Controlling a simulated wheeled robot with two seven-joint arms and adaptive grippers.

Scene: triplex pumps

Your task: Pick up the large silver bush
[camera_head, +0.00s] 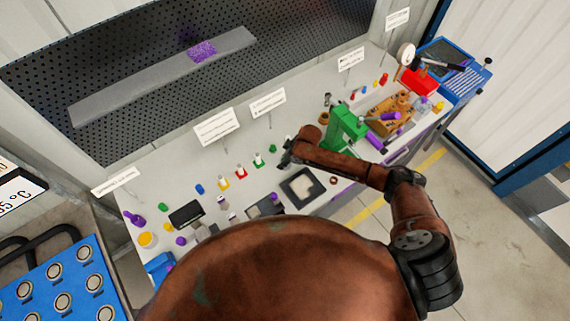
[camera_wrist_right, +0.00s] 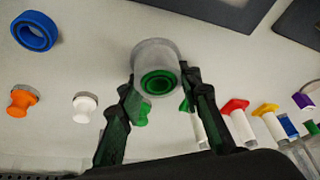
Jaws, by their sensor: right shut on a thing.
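The large silver bush (camera_wrist_right: 153,51) is a pale grey cylinder in the right wrist view, with a green ring (camera_wrist_right: 158,83) showing in its near end. My right gripper (camera_wrist_right: 160,80) has one dark finger on each side of the bush and is shut on it. In the head view my right gripper (camera_head: 287,158) is over the middle of the workbench, and the bush is not clearly visible there. The wrist view does not clearly show whether the bush touches the bench. My left gripper is in neither view.
A green press (camera_head: 346,124) stands close beside my right forearm. A black-framed pale plate (camera_head: 302,187) lies in front of the gripper. A blue ring (camera_wrist_right: 35,32), an orange knob (camera_wrist_right: 22,101) and several coloured pieces stand nearby. A perforated back panel (camera_head: 150,75) rises behind the bench.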

